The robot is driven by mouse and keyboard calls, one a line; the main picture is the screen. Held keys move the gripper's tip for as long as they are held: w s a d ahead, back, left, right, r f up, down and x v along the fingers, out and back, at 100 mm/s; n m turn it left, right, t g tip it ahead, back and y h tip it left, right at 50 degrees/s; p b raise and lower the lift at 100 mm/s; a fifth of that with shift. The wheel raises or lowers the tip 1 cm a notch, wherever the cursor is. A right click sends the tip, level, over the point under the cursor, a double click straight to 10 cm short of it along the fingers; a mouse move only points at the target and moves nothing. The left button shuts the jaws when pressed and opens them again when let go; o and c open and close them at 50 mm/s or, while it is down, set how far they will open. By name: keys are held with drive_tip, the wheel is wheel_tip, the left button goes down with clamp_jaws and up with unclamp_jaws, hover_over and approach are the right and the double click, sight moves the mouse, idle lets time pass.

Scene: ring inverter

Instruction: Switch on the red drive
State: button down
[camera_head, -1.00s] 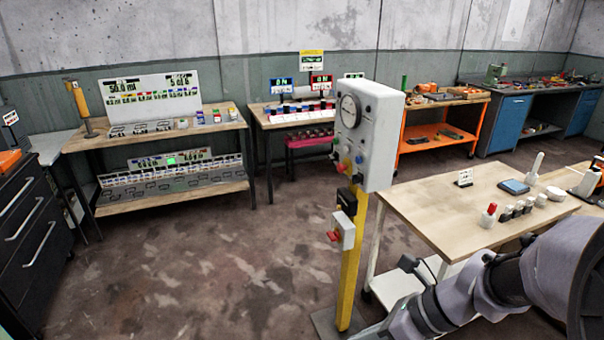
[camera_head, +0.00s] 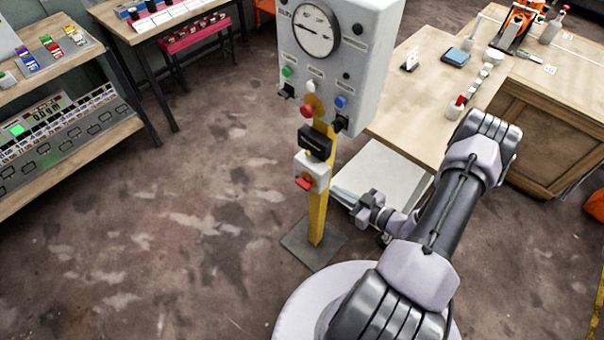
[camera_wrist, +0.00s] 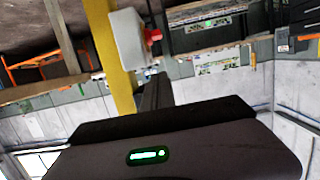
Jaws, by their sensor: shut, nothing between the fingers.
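The red drive with its lit display is not in the head view now. Only the front part of its bench (camera_head: 125,33) shows at the upper left, with a white strip (camera_head: 172,20) carrying dark knobs. My gripper (camera_head: 368,207) is shut and empty, low and to the right of a yellow post, far from that bench. In the wrist view my gripper's dark body with a green light (camera_wrist: 150,155) fills the bottom. The shut fingers (camera_wrist: 155,92) are dark and hard to make out there.
A grey control box (camera_head: 345,70) with a gauge and coloured buttons stands on the yellow post (camera_head: 318,205), with a red-switched white box (camera_head: 312,172) below. A wooden table (camera_head: 405,125) stands on the right. The floor on the left is open.

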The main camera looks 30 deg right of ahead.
drive_tip(key=b, duration=0.3)
hover_over(304, 183)
drive_tip(key=s+d, duration=0.1)
drive_tip(key=s, duration=0.3)
wheel_tip(304, 183, down, 3)
drive_tip(key=f, duration=0.1)
drive_tip(key=f+b, duration=0.1)
drive_tip(key=f, duration=0.1)
drive_tip(key=shift+d+f, duration=0.2)
drive_tip(key=shift+d, duration=0.05)
drive_tip(key=shift+s+b, duration=0.1)
drive_tip(key=shift+b, duration=0.25)
